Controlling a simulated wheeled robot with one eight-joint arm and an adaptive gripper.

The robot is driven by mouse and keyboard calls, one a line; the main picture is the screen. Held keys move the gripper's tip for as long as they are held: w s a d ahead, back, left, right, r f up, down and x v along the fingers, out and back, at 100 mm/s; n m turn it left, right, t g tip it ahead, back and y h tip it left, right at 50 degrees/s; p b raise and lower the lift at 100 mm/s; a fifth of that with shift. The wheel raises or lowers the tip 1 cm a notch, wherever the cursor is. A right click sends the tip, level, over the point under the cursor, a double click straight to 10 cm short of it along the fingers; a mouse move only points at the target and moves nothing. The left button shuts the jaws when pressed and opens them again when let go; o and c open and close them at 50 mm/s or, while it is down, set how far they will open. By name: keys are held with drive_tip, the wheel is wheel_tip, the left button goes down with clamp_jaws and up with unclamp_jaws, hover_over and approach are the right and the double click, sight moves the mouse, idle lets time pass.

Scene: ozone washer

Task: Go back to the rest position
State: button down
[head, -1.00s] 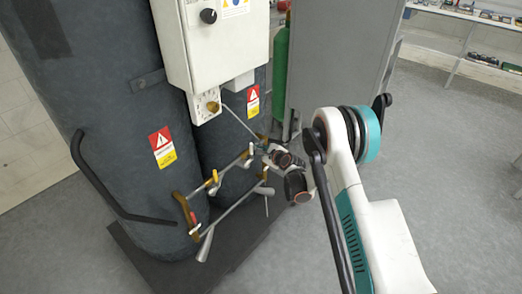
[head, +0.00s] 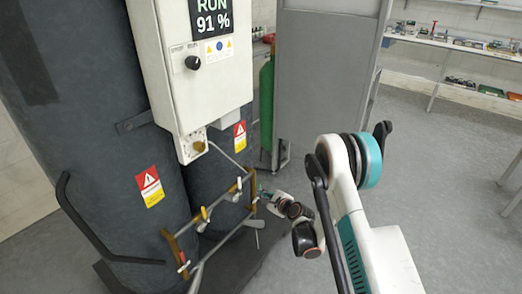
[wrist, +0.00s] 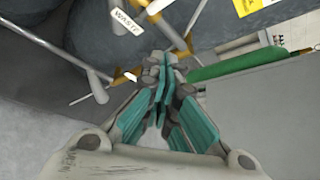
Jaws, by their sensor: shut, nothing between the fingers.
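My gripper (wrist: 162,72) is shut and empty in the wrist view, its teal-padded fingers together. It points toward the pipework (wrist: 185,20) of the ozone washer, where a white "WASTE" tag (wrist: 126,22) hangs. My white and teal arm reaches in from the lower right.
Two dark grey tanks (head: 80,130) stand at the left under a white control box (head: 195,75) reading "RUN 91 %". A green cylinder (head: 266,105) stands by a grey cabinet (head: 325,80). Shelves with small items (head: 450,45) line the back right. The floor at right is open.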

drive_tip(key=s+d+r+n+h, duration=0.1)
drive_tip(key=d+r+n, duration=0.15)
drive_tip(key=r, duration=0.55)
drive_tip(key=s+d+r+n, duration=0.1)
drive_tip(key=r+n, duration=0.2)
drive_tip(key=r, duration=0.6)
drive_tip(key=s+d+r+n+g+h, duration=0.2)
drive_tip(key=s+d+r+n, duration=0.25)
drive_tip(key=s+r, duration=0.65)
drive_tip(key=s+d+r+n+h, duration=0.1)
drive_tip(key=s+d+r+n, duration=0.1)
drive_tip(key=s+r, duration=0.15)
drive_tip(key=s+d+r+n+g, duration=0.1)
drive_tip(key=s+r+n, duration=0.1)
drive_tip(key=s, duration=0.3)
drive_tip(key=s+d+r+n+h, duration=0.1)
drive_tip(key=s+d+r+n, duration=0.1)
drive_tip(key=s, duration=0.2)
drive_tip(key=s+d+n+h, duration=0.1)
drive_tip(key=s+d+n, duration=0.1)
drive_tip(key=s, duration=0.6)
drive_tip(key=s+d+f+n+g+h, duration=0.1)
drive_tip(key=s+d+n, duration=0.2)
drive_tip(key=s, duration=0.6)
drive_tip(key=shift+s, duration=0.25)
drive_tip(key=shift+d, duration=0.1)
